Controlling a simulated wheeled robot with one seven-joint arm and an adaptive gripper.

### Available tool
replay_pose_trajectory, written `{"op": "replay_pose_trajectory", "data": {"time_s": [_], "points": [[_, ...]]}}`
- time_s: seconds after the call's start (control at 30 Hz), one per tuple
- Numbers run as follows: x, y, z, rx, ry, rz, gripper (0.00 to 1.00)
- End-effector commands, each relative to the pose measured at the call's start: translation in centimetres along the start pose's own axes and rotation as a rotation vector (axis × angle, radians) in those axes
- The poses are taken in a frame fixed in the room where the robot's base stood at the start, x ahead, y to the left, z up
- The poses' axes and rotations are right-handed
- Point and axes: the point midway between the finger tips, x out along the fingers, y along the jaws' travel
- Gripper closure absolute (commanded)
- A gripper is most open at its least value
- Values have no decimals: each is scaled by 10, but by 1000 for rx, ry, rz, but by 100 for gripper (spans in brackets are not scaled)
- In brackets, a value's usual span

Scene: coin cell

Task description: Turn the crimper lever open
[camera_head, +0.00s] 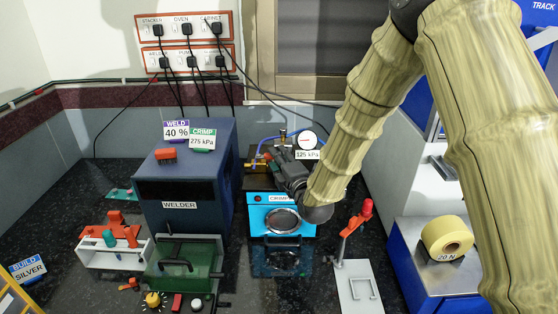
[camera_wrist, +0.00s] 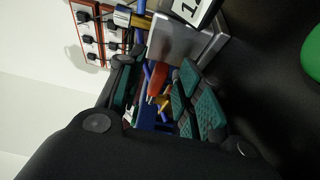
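The crimper (camera_head: 258,212) is a bright blue box labelled CRIMP with a round plate on its front, in the middle of the bench. My gripper (camera_head: 274,156) is above and behind it, by a gauge reading 125 kPa (camera_head: 306,142). In the wrist view my gripper (camera_wrist: 156,88) has its teal-padded fingers apart. A red handle-like part (camera_wrist: 158,78) shows in the gap between them, with a yellow part (camera_wrist: 164,103) beyond. I cannot tell whether the red part is the crimper lever or whether a finger touches it. My arm and gripper hide part of the crimper's back.
A dark blue welder (camera_head: 180,190) stands close on the left. A red-handled stand (camera_head: 350,225) rises to the right, near a yellow tape roll (camera_head: 446,236) on a blue cabinet. A green tray (camera_head: 180,265) and small parts lie front left. A grey block (camera_wrist: 182,42) is near the fingertips.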

Motion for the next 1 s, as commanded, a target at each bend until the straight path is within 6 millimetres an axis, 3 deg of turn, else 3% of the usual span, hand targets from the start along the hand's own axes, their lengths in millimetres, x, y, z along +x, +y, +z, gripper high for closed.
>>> {"op": "replay_pose_trajectory", "data": {"time_s": [0.37,0.8,1.0], "points": [[-10,0,0,-1,0,-2,64],[-86,0,0,-2,1,-1,64],[-110,-1,1,0,0,-2,64]]}}
